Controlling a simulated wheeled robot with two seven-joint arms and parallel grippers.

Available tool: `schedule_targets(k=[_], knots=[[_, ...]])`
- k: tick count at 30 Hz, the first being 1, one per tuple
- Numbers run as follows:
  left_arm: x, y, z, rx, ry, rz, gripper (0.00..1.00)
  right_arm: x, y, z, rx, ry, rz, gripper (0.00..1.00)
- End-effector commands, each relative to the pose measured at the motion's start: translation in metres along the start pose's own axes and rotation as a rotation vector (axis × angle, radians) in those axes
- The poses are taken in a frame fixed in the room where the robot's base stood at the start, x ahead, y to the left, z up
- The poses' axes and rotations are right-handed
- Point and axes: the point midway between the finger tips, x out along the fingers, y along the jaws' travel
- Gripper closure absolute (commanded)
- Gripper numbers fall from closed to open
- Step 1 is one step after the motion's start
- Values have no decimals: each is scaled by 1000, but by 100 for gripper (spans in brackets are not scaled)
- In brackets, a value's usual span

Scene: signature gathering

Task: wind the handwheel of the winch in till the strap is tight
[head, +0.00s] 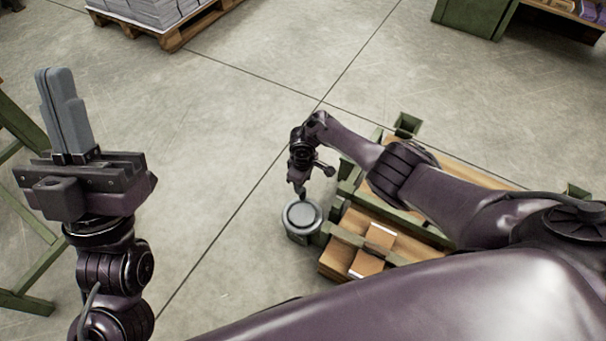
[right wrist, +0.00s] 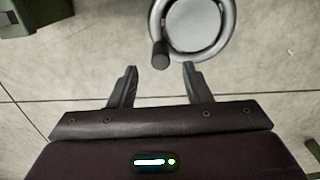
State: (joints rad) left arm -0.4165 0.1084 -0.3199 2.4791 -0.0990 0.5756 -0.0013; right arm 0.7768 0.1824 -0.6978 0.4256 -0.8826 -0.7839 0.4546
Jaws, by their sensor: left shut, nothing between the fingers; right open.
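The winch handwheel (head: 301,214) is a grey ring with a pale disc inside, on a short green housing at the corner of a green frame. In the right wrist view the handwheel (right wrist: 222,47) is at the top, with a dark upright knob (right wrist: 160,54) on its lower left rim. My right gripper (right wrist: 160,80) is open; the knob lies ahead, in line with the gap between its fingertips. I cannot tell whether they touch it. My left gripper (head: 62,108) is shut and empty, pointing up at the left, far from the winch. I cannot make out the strap for certain.
The green frame (head: 345,188) holds wooden boxes (head: 360,222) with pale patches, partly hidden by my right arm. A pallet (head: 175,37) with grey stacks stands at the top left. A green stand (head: 25,300) is at the left edge. The middle floor is clear.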

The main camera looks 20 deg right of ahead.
Motion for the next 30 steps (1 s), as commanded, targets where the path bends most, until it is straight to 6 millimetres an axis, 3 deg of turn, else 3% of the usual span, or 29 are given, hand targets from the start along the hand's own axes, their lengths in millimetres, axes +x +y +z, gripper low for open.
schedule_targets(k=[6, 12, 30], knots=[[-12, 0, 47, -8, -243, -7, 100, -10, 0, 0, 1, 0, 1, 56], [-24, 1, 71, -13, -369, -9, 100, -14, 0, 0, 1, 0, 1, 56], [-28, 1, 77, -14, -403, -10, 100, -15, 0, 0, 0, 0, 1, 56]])
